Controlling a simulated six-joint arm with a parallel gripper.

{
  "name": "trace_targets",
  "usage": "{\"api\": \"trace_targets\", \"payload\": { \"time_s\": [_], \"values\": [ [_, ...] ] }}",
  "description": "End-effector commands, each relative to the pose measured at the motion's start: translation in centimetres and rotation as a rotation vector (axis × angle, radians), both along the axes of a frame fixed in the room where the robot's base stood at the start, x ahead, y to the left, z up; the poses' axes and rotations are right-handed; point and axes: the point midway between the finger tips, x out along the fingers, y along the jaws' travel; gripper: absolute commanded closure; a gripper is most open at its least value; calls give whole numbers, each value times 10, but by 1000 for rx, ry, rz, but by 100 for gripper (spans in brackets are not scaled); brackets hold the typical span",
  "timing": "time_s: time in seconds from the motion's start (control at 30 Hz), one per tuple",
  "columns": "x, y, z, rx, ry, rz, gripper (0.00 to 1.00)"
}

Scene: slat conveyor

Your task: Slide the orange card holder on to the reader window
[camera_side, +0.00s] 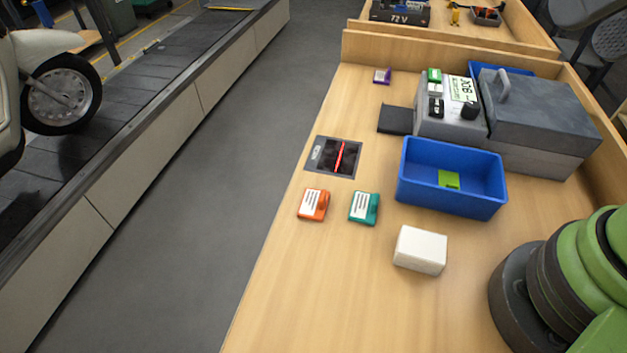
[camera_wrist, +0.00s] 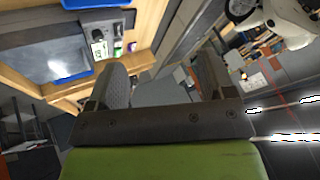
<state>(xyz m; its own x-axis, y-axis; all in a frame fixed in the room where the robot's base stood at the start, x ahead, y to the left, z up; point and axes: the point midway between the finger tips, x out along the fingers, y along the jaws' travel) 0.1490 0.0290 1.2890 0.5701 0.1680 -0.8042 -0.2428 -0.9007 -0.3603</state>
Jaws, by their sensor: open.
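The orange card holder (camera_side: 313,204) lies on the wooden bench in the side view, near the bench's left edge, with a white label on it. The reader window (camera_side: 337,157) is a dark panel with a red line across it, just beyond the card holder. The holder is apart from the window. My gripper (camera_wrist: 161,76) shows in the wrist view with its two fingers spread and nothing between them. It points out over the room, away from the card holder. The side view does not show the gripper. The wrist view does not show the holder or window.
A teal card holder (camera_side: 364,207) lies right of the orange one. A white block (camera_side: 420,250), a blue bin (camera_side: 450,206) with a green item (camera_side: 448,179), and a grey machine (camera_side: 540,120) stand further right. A purple item (camera_side: 382,76) lies at the back. The bench front is clear.

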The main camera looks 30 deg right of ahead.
Motion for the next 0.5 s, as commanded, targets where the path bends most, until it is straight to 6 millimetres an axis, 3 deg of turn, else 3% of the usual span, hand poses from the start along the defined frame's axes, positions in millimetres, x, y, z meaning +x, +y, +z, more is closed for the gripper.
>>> {"api": "trace_targets", "payload": {
  "time_s": [0.27,0.5],
  "values": [
    [49,18,0,51,158,-49,23],
    [102,49,-23,71,314,-122,23]
  ]
}}
